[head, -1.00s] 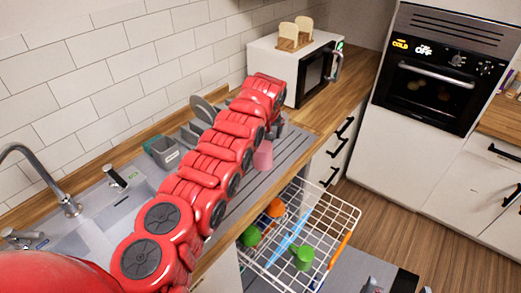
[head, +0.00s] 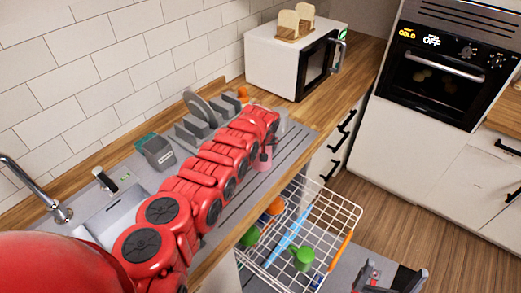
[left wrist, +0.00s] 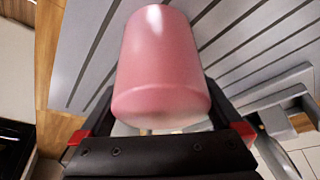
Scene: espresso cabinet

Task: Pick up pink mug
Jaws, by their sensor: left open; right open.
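The pink mug (head: 262,164) is on the grey ribbed drainboard, partly hidden by my left arm in the head view. In the left wrist view the pink mug (left wrist: 162,65) fills the middle, between the two fingers of my open left gripper (left wrist: 160,118). I cannot tell whether the fingers touch it. In the head view my left gripper is mostly hidden behind its own arm, at the mug. My right gripper (head: 390,277) is open and empty at the bottom right, low beside the dishwasher rack.
A dish rack with plates (head: 197,108) and a grey caddy (head: 156,151) stand behind my left arm. A white microwave (head: 284,58) stands farther along the counter. The pulled-out wire dishwasher rack (head: 335,222) below holds a green mug (head: 302,258) and other items.

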